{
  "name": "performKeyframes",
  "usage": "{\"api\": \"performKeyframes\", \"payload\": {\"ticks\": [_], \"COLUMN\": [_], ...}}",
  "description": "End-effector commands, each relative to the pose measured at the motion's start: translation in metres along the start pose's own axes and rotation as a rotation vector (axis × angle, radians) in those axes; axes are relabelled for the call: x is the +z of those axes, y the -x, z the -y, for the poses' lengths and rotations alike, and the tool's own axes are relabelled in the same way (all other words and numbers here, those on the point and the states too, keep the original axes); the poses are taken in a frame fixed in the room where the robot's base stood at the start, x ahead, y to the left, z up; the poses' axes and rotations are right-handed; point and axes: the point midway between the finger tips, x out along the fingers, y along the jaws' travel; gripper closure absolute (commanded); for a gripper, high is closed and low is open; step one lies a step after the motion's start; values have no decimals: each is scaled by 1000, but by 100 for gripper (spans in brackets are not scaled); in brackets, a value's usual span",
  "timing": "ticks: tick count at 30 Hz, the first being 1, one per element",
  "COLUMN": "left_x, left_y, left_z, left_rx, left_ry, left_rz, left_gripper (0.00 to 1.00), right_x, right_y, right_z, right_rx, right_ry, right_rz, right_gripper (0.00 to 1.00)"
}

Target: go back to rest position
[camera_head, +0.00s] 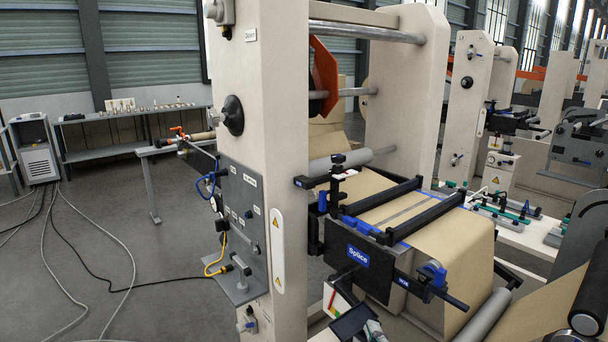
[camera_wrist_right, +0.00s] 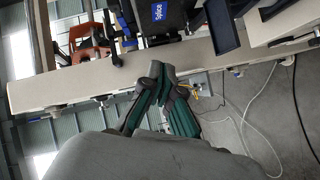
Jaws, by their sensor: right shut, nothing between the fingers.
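My right gripper shows in the right wrist view (camera_wrist_right: 162,75). Its dark, green-sided fingers are closed together with nothing between them. It points toward the pale upright frame of the machine (camera_wrist_right: 75,88), apart from the dark splice unit, whose blue "Splice" label (camera_wrist_right: 158,12) shows at the top. The splice unit (camera_head: 357,262) stands there in front of the brown kraft web (camera_head: 455,262). My left gripper is in neither view.
The pale machine column (camera_head: 255,130) stands close in front, with a grey valve panel (camera_head: 240,215) and yellow hose on its side. A bench (camera_head: 125,118) and grey cabinet (camera_head: 38,150) are at the left back. Cables lie across otherwise open floor at left.

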Motion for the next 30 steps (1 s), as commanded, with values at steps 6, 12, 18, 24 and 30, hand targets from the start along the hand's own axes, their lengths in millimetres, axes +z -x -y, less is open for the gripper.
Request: {"api": "performKeyframes", "payload": {"ticks": [6,12,18,24,30], "left_x": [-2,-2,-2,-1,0], "left_y": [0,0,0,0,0], "left_z": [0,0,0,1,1], "left_rx": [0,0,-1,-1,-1], "left_ry": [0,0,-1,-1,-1], "left_rz": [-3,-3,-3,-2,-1], "left_gripper": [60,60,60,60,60], "right_x": [89,118,130,136,154], "right_y": [98,170,226,278,260], "right_z": [88,127,148,160,200], "right_rx": [-325,-483,-587,-670,-684], "right_ry": [-466,-673,-800,-892,-887], "right_rz": [392,623,795,947,966], "right_gripper": [100,100,100,100,100]}}
